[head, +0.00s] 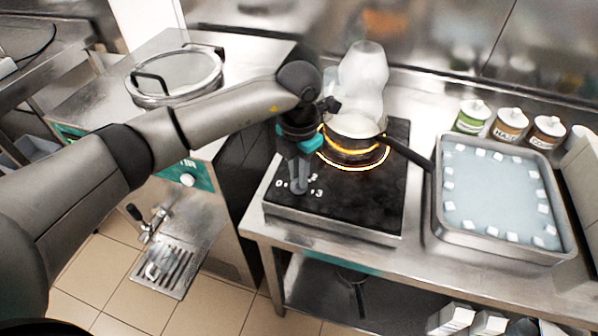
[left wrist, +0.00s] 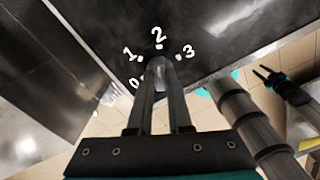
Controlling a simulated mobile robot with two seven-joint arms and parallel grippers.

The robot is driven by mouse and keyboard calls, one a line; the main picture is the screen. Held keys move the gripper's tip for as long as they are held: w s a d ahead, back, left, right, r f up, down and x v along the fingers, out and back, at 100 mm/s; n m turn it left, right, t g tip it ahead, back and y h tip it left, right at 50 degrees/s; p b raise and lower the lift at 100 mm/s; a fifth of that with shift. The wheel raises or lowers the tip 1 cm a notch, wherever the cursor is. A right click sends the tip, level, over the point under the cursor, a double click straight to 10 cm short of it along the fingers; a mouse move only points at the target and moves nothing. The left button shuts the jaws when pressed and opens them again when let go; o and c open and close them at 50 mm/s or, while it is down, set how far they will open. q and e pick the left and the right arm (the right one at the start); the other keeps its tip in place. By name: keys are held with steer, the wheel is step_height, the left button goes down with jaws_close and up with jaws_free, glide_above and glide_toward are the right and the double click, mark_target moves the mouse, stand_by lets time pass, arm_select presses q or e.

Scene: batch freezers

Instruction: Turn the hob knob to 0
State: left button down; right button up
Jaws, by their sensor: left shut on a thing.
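The black hob (head: 360,200) stands on the steel counter, with white numbers 0 to 3 on its front left corner. My left gripper (head: 300,187) points down at these numbers in the head view. In the left wrist view its fingers are closed around the small grey hob knob (left wrist: 161,72), below the 2 and between the 1 and the 3. The knob is mostly hidden by the fingers, and I cannot read its pointer. My right gripper (left wrist: 262,72) seems to show small and dark at the right of the left wrist view; its jaws are unclear.
A pan (head: 352,128) sits on the orange-glowing ring, its dark handle pointing right. White steam rises above it. A steel tray (head: 436,205) of pale liquid and white cubes is to the right, with several labelled tubs (head: 509,122) behind. A batch freezer (head: 190,178) stands left.

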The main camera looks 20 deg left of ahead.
arm_select(q)
steer(key=n+p, duration=0.1)
steer(key=n, duration=0.5)
steer(key=shift+r+n+p, duration=0.1)
steer(key=shift+n+p, duration=0.2)
steer(key=n+p, duration=0.2)
steer(key=n, duration=0.3)
steer(key=n+p, duration=0.3)
steer(key=n, duration=0.2)
steer(key=shift+n, duration=0.4)
steer(key=n+p, duration=0.3)
steer(key=n, duration=0.2)
steer(key=shift+n, duration=0.4)
steer(key=c, duration=0.8)
jaws_free()
steer(key=shift+c, duration=0.2)
